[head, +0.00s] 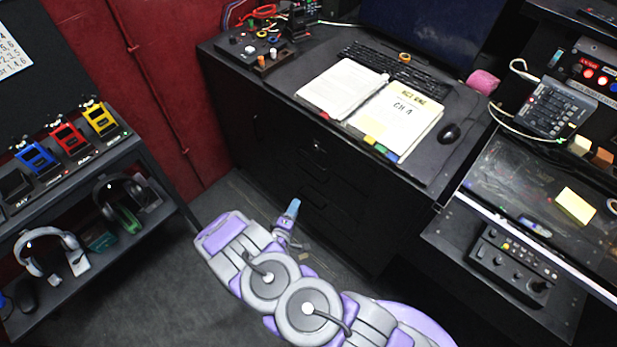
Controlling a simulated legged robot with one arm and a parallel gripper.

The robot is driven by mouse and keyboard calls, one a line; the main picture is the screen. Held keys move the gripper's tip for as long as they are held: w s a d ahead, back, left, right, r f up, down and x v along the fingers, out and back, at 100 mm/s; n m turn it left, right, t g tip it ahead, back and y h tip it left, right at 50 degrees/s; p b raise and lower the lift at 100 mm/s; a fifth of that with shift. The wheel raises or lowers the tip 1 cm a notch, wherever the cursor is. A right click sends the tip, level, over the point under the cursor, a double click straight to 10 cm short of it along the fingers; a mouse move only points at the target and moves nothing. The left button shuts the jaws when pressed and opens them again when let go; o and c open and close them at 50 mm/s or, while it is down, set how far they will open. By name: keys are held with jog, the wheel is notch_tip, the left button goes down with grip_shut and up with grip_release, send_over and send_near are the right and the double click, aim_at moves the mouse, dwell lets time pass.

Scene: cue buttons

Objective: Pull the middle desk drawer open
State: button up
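The black desk (222,62) stands in the upper middle, with dark drawer fronts on its near side. The middle drawer (330,178) appears flush with the front; its edges are hard to make out in the dark. Faint handle shapes show one above another on the fronts. My grey and purple arm reaches in from the bottom right. My gripper (290,217), with a light blue tip, is in front of the lower part of the desk, apparently clear of the drawers. Whether its fingers are open or shut is too small to tell.
An open binder (343,90), a keyboard (395,66) and a mouse (449,134) lie on the desk. A dark shelf (100,165) with headphones stands at left, and a console (510,262) at right. Grey floor (190,250) is clear between the shelf and desk.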

jog(key=b+x, duration=0.3)
jog(key=x, duration=1.4)
jog(key=shift+a, duration=0.15)
jog(key=shift+c, duration=0.5)
jog(key=shift+r, duration=0.1)
grip_shut()
jog(key=shift+s, duration=0.15)
